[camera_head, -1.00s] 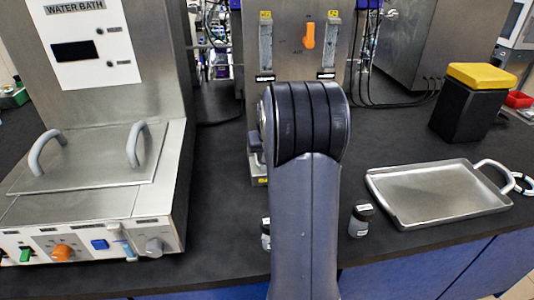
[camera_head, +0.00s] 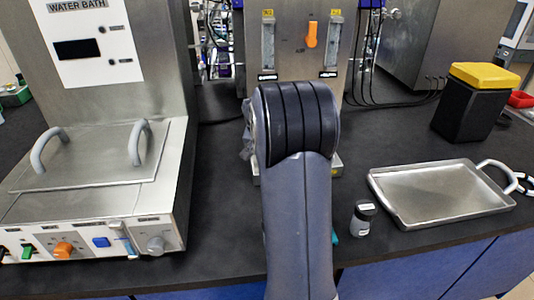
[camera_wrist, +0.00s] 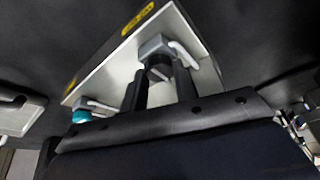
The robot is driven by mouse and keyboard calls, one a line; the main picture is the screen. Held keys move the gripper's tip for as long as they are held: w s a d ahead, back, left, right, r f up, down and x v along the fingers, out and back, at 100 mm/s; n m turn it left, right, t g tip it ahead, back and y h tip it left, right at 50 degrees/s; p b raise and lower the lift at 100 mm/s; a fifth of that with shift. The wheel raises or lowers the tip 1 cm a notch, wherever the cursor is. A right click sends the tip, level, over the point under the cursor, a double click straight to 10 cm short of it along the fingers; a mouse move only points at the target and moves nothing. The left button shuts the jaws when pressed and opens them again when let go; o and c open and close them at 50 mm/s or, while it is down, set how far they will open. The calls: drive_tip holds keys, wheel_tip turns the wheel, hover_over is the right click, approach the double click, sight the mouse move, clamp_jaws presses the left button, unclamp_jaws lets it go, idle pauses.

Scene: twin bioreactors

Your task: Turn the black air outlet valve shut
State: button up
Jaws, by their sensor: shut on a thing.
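The black air outlet valve (camera_wrist: 158,69) shows in the wrist view as a dark knob under a grey block with a light pipe, on a pale metal panel. My gripper (camera_wrist: 160,80) is shut on it, with one dark finger on each side. The fingers and the wrist body hide part of the knob, so its exact angle is hard to read. A teal valve (camera_wrist: 81,116) with a similar grey fitting is on the same panel, to the lower left. In the head view my arm hides the black valve and my gripper.
A metal panel with an orange knob (camera_head: 311,36) rises behind my arm. A small capped vial (camera_head: 362,219) stands right of my arm, beside a metal tray (camera_head: 440,190). The water bath (camera_head: 95,205) is at left. A black container with yellow lid (camera_head: 472,110) stands at right.

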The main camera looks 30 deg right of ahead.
drive_tip(key=o, duration=1)
drive_tip(key=shift+c, duration=0.2)
drive_tip(key=v, duration=1)
drive_tip(key=shift+a+r, duration=0.15)
drive_tip(key=shift+r, duration=0.25)
drive_tip(key=shift+f, duration=0.1)
drive_tip(key=x, duration=1.1)
drive_tip(key=shift+s, duration=0.1)
